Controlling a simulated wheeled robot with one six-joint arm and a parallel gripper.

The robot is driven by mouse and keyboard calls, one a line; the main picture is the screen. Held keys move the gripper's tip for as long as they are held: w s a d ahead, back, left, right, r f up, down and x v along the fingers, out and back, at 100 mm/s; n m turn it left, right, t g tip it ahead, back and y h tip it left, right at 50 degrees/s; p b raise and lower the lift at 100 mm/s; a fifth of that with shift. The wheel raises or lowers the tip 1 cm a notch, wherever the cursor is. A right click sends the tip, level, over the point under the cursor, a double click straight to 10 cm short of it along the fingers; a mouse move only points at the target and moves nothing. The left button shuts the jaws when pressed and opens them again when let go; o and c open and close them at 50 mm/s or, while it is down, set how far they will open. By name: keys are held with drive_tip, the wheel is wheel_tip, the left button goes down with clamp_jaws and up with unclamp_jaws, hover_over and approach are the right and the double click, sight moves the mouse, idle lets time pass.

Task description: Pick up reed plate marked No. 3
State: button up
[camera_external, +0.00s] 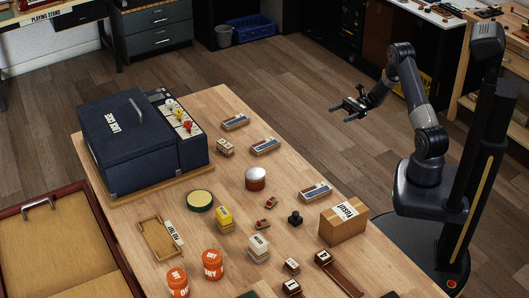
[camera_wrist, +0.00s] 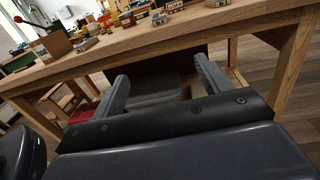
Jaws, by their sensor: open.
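Several flat wooden-edged plates with grey-blue tops lie along the right side of the workbench in the external view: one at the far end (camera_external: 235,122), one a little nearer (camera_external: 265,146), and one near the cardboard box (camera_external: 316,191). They look like reed plates, but their markings are too small to read, so I cannot tell which is No. 3. My gripper (camera_external: 341,112) is open and empty, held in the air to the right of the bench, apart from all plates. In the wrist view, its two fingers (camera_wrist: 162,76) are spread before the bench edge.
The bench (camera_external: 225,100) also carries a dark blue case (camera_external: 140,145), a cardboard box (camera_external: 345,222), a red-and-silver tin (camera_external: 255,179), orange jars (camera_external: 212,264) and small blocks. Floor between my arm and the bench is clear. The bench edge (camera_wrist: 180,32) crosses the wrist view.

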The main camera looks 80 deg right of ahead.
drive_tip(key=w+g, duration=0.3)
drive_tip(key=w, duration=0.6)
drive_tip(key=h+p, duration=0.2)
drive_tip(key=h, duration=0.3)
approach(236, 119)
drive_tip(key=shift+m, duration=0.4)
drive_tip(key=x, duration=0.4)
drive_tip(key=shift+s+a+f+p, duration=0.1)
drive_tip(key=shift+f+p, duration=0.2)
drive_tip(key=shift+r+p+x, duration=0.1)
drive_tip(key=shift+p+x, duration=0.05)
drive_tip(key=shift+x, duration=1.4)
drive_tip(key=shift+r+p+x, duration=0.15)
drive_tip(key=shift+x, duration=1.4)
drive_tip(key=c, duration=1.2)
drive_tip(key=shift+o, duration=0.2)
